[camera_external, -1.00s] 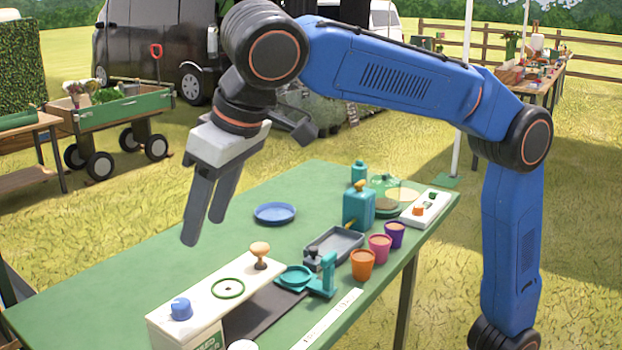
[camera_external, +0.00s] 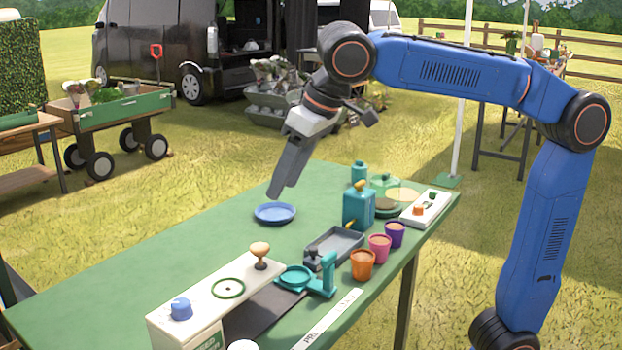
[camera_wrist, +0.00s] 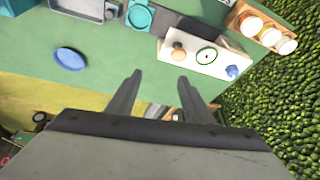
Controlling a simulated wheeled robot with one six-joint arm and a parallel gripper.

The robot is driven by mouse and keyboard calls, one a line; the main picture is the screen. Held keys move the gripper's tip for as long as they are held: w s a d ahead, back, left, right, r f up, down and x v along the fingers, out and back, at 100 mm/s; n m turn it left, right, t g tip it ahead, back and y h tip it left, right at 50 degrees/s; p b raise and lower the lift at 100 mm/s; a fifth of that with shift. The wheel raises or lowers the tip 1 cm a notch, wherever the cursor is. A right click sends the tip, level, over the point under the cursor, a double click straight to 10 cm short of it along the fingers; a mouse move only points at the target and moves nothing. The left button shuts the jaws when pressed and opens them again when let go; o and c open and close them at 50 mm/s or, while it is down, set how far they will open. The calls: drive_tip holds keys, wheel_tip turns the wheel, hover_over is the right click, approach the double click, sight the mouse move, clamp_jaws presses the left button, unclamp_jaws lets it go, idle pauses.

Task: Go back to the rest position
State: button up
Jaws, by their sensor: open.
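My gripper (camera_external: 277,193) hangs above the far side of the green table (camera_external: 120,250), in front of the blue plate (camera_external: 275,213) in the external view. Its fingers point down and look apart from the plate. In the wrist view my gripper (camera_wrist: 160,80) has its two fingers spread with nothing between them. The blue plate shows to the left there (camera_wrist: 70,59), beside the fingers. The green table fills the upper part of that view (camera_wrist: 115,45).
A white box (camera_external: 215,300) with a knob and blue button stands front left. A teal press (camera_external: 325,275), grey tray (camera_external: 335,245), teal bottle (camera_external: 358,207) and several cups (camera_external: 362,264) line the right side. The table's left half is mostly clear. A cart (camera_external: 120,108) stands behind.

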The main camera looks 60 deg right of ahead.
drive_tip(key=s+d+f, duration=0.3)
drive_tip(key=d, duration=0.4)
drive_tip(key=s+d+f+m+t, duration=0.1)
drive_tip(key=s+d+f, duration=0.1)
drive_tip(key=d+f, duration=0.35)
drive_tip(key=s+d+f, duration=0.2)
drive_tip(key=s+d, duration=0.1)
drive_tip(key=d, duration=0.5)
drive_tip(key=s+d+f, duration=0.5)
drive_tip(key=d+f, duration=0.1)
drive_tip(key=f, duration=0.3)
drive_tip(key=s+d+f+m+h, duration=0.1)
drive_tip(key=s+d+f, duration=0.5)
drive_tip(key=f, duration=0.4)
drive_tip(key=shift+d+f+g, duration=0.25)
drive_tip(key=shift+d+g, duration=0.15)
drive_tip(key=shift+d, duration=0.1)
